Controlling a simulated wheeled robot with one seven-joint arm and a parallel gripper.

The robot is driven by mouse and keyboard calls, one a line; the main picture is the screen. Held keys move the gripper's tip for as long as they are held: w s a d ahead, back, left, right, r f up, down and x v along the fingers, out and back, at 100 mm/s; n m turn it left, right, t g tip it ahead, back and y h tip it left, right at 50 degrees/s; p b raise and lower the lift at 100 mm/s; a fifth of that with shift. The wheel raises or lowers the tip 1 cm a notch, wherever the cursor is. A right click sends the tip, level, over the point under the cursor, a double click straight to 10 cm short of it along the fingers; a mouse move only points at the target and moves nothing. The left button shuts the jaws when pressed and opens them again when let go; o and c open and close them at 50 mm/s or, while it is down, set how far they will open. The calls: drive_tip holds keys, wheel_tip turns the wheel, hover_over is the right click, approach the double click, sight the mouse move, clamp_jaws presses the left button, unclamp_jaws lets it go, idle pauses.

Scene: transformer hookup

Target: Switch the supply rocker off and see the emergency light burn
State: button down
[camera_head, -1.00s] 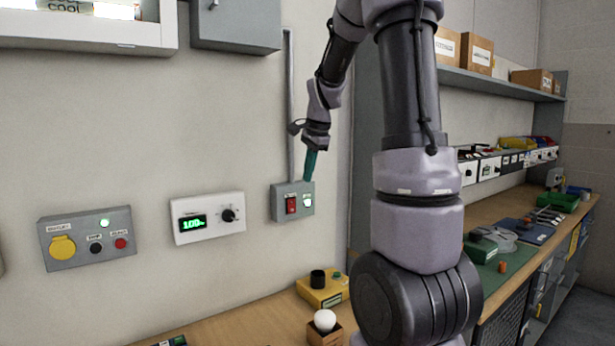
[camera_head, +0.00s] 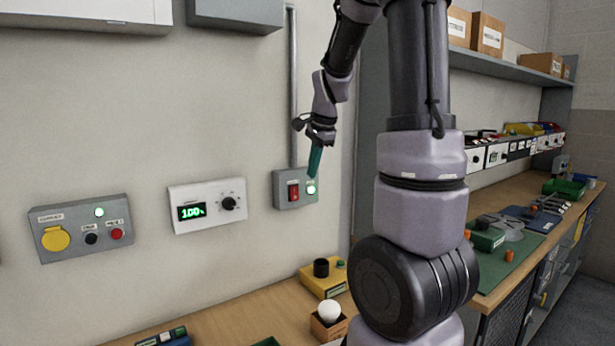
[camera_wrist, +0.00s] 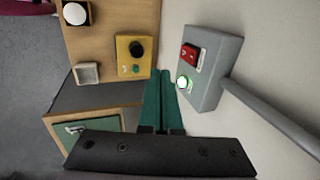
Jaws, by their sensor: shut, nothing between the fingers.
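The supply switch box (camera_head: 283,201) is a small grey box on the wall with a red rocker (camera_head: 293,192) and a lit green-white lamp (camera_head: 311,189). In the wrist view the red rocker (camera_wrist: 190,57) and the glowing lamp (camera_wrist: 184,83) show on the box face. My gripper (camera_head: 314,172) has teal fingers, shut and empty, pointing down just above the lamp side of the box. In the wrist view the closed fingers (camera_wrist: 163,88) are beside the box, apart from the rocker. A white bulb (camera_head: 329,312) in a wooden holder stands on the bench; whether it is the emergency light I cannot tell.
A white dimmer panel (camera_head: 207,206) reading 100% and a grey panel (camera_head: 81,230) with a yellow socket are on the wall at left. A yellow box (camera_head: 325,282) with a black knob stands on the bench below. A conduit (camera_head: 293,90) runs up from the switch box.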

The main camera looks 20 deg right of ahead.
sight(295, 193)
drive_tip(key=w+a+f, duration=0.1)
drive_tip(key=w+f, duration=0.5)
drive_tip(key=f, duration=0.2)
drive_tip(key=shift+w+a+f, duration=0.15)
drive_tip(key=shift+w+f, duration=0.1)
drive_tip(key=shift+w, duration=0.05)
drive_tip(key=shift+w+f, duration=0.1)
drive_tip(key=shift+w, duration=0.1)
